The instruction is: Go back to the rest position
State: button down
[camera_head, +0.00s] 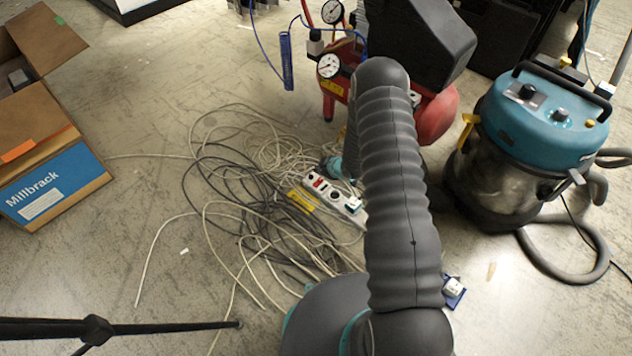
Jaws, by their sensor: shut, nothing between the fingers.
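My arm, in a dark grey ribbed sleeve, rises through the middle right of the head view from the bottom edge. Its upper end bends over in front of a red compressor (436,115). No object of the task shows.
A tangle of cables (255,205) and a white power strip (335,197) lie on the floor. A teal vacuum cleaner (540,115) with a grey hose stands right. An open Millbrack box (50,185) stands left. A black rod (150,328) crosses the lower left.

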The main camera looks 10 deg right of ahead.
jog(key=shift+d+r, duration=0.1)
jog(key=shift+r, duration=0.5)
